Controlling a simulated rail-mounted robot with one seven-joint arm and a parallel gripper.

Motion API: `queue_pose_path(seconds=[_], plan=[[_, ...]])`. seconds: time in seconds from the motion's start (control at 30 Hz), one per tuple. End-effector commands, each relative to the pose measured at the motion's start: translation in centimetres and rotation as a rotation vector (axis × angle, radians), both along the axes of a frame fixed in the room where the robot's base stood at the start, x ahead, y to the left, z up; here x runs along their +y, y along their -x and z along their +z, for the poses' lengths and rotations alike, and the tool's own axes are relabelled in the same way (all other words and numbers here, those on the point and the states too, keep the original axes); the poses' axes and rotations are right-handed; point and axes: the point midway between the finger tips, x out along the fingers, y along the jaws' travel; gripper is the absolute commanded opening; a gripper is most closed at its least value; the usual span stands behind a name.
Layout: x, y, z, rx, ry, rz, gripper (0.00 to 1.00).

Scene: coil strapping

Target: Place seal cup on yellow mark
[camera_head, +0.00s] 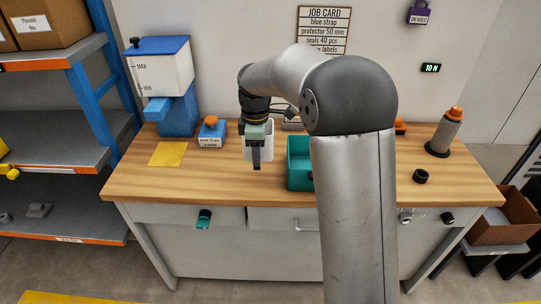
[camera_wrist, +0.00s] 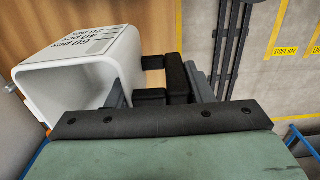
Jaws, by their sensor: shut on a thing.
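The white seal cup (camera_head: 267,152) is behind my gripper (camera_head: 256,157) in the head view, near the back middle of the bench. In the wrist view the cup (camera_wrist: 82,75) shows its open mouth and printed piece marks. My gripper (camera_wrist: 165,85) is shut on the cup's wall at its side. The cup looks upright in the head view; I cannot tell whether its base touches the bench. The yellow mark (camera_head: 168,154) is a flat square on the bench top to the left, with nothing on it.
A blue-and-white dispenser (camera_head: 170,85) stands behind the yellow mark. A small box with an orange knob (camera_head: 212,132) sits between mark and cup. A teal bin (camera_head: 299,165) is right of the cup. A grey post (camera_head: 443,133) stands at the far right.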

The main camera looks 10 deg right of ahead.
Motion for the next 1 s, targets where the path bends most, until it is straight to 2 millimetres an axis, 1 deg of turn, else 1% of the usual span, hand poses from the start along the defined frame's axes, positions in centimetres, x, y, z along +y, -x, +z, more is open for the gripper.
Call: queue_pose_path(seconds=[0.03,0.13,0.23,0.33,0.4,0.63,0.83,1.0], plan=[[-0.3,-1.3,-0.3,0.003,0.0,-0.001,0.23],[-0.8,-3.6,-1.7,0.004,0.0,-0.001,0.23],[-1.2,-5.0,-3.8,0.004,0.0,-0.002,0.23],[-1.4,-6.2,-5.3,0.003,0.0,-0.001,0.23],[-1.5,-6.9,-6.0,0.0,0.0,-0.001,0.23],[-1.8,-7.9,-7.4,0.0,0.0,-0.002,0.23],[-1.8,-7.8,-10.1,0.001,0.0,-0.002,0.23],[-1.8,-7.8,-10.4,-0.001,-0.001,-0.002,0.23]])
